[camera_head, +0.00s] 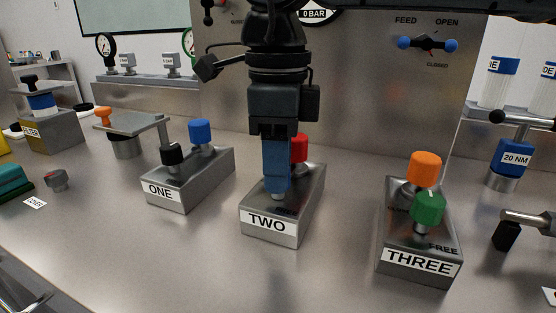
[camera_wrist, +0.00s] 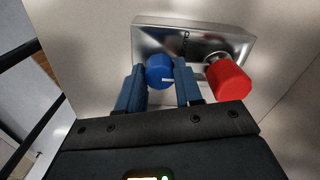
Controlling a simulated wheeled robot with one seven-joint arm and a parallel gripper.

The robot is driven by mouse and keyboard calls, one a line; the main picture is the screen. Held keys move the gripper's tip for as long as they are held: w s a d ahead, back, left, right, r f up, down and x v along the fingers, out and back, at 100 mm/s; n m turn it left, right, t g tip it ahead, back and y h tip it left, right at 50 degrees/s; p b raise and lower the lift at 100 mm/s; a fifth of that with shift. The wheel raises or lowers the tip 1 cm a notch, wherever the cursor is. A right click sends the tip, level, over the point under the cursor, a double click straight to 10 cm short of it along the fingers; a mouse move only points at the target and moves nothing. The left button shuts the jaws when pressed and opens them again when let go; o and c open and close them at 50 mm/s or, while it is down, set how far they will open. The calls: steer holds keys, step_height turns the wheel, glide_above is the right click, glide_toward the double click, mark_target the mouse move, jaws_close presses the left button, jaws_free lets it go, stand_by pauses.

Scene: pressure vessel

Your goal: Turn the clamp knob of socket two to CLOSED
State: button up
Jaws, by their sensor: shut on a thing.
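Socket two is a metal block (camera_head: 293,212) with a white TWO label on its front, in the middle of the head view. My gripper (camera_head: 277,185) points straight down over its front part, and the fingers hide the front knob there. In the wrist view, the blue clamp knob (camera_wrist: 159,72) sits between the two blue fingers of my gripper (camera_wrist: 159,66), which is shut on it. A white mark on the knob points right. A red knob (camera_wrist: 228,80) stands on the same block, behind my fingers in the head view (camera_head: 299,148).
Socket one (camera_head: 190,180), with black and blue knobs, stands to the left. Socket three (camera_head: 418,240), with orange and green knobs and FREE lettering, stands to the right. A metal panel (camera_head: 350,90) rises behind. The bench in front is clear.

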stand_by(0.4)
steer(key=o, duration=1)
steer(key=shift+r+p, duration=0.4)
steer(key=shift+r, duration=3.55)
